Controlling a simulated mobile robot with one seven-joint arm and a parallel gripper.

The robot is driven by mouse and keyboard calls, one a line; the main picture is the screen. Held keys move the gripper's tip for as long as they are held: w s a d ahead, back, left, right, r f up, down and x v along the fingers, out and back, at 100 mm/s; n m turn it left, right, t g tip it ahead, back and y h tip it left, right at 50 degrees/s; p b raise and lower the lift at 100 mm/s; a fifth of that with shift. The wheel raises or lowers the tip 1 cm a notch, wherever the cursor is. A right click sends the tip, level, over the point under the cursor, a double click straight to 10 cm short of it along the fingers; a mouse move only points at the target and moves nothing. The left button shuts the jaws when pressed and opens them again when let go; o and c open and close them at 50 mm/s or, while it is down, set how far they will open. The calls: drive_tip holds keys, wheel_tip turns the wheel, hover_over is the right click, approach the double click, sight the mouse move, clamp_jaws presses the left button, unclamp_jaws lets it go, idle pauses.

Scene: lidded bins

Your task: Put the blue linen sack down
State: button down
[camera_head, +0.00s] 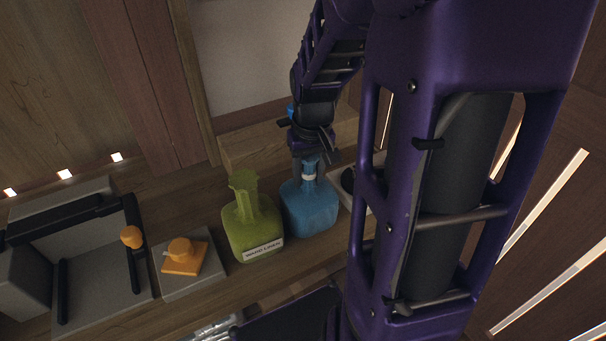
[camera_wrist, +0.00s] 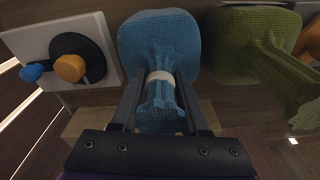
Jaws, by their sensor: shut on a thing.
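The blue linen sack (camera_head: 309,207) stands upright on the wooden counter, or just above it; I cannot tell whether its base touches. Its neck has a pale tie band. My gripper (camera_head: 309,170) comes down from above and is shut on the neck of the sack. In the wrist view, the blue sack (camera_wrist: 160,45) fills the upper middle, with the fingers of my gripper (camera_wrist: 160,90) on both sides of its neck by the band.
A green sack (camera_head: 252,226) with a label stands close on the left of the blue one. Left of it are a grey block with an orange knob (camera_head: 183,257) and a grey open bin (camera_head: 100,275). A pale panel with round knobs (camera_wrist: 70,55) is beside the blue sack.

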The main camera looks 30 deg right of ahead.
drive_tip(key=shift+r, duration=0.1)
drive_tip(key=shift+f, duration=0.25)
drive_tip(key=shift+c, duration=2)
unclamp_jaws()
drive_tip(key=shift+r, duration=0.15)
